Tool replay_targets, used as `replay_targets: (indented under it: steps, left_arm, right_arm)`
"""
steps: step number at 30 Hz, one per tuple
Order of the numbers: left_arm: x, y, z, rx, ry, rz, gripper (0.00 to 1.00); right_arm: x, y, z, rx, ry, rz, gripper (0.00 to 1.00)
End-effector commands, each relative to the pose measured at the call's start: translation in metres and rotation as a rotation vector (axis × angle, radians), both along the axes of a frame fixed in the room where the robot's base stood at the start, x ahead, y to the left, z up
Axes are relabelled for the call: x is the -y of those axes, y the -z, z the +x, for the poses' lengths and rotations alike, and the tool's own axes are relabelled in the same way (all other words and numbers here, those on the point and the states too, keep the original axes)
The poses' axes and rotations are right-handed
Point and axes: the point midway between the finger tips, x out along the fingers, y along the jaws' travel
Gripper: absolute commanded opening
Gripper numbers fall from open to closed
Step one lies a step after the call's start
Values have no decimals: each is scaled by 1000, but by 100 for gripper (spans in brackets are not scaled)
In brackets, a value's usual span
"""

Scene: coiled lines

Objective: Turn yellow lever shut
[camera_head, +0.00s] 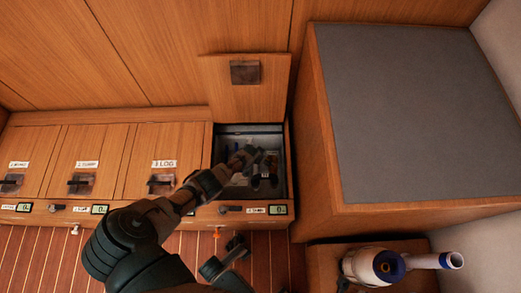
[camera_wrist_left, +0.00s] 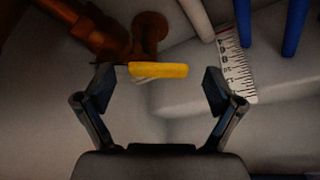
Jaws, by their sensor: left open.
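The yellow lever (camera_wrist_left: 158,70) shows in the left wrist view as a short, roughly level bar beside a brown, rusty-looking valve and pipe (camera_wrist_left: 110,35). My left gripper (camera_wrist_left: 159,88) is open, with one finger on each side of the lever and a gap at both ends. I cannot tell how deep the lever sits between the fingers. In the head view my left gripper (camera_head: 256,160) reaches down into an open locker, and the lever cannot be made out there. A dark jointed part (camera_head: 228,258) at the bottom looks like my right gripper; its jaws are unclear.
The open locker (camera_head: 283,190) has its wooden lid (camera_head: 247,95) raised behind it. Blue rods (camera_wrist_left: 294,25), a white rod (camera_wrist_left: 197,18) and a measuring strip (camera_wrist_left: 236,65) stand near the lever. A grey-topped cabinet (camera_head: 420,110) is at the right. Shut lockers (camera_head: 95,150) line the left.

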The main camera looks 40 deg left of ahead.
Motion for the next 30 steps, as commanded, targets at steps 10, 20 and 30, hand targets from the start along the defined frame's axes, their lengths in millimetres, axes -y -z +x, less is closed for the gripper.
replay_targets:
  steps: [10,20,30]
  left_arm:
    - [-1,-16,-6,3,1,0,93]
    - [3,-56,-24,1,3,1,93]
    - [5,-100,-42,-2,1,1,93]
  right_arm:
    - [0,-2,-2,5,-1,1,40]
    - [0,-2,-1,6,0,2,40]
    - [0,-2,-1,6,0,2,40]
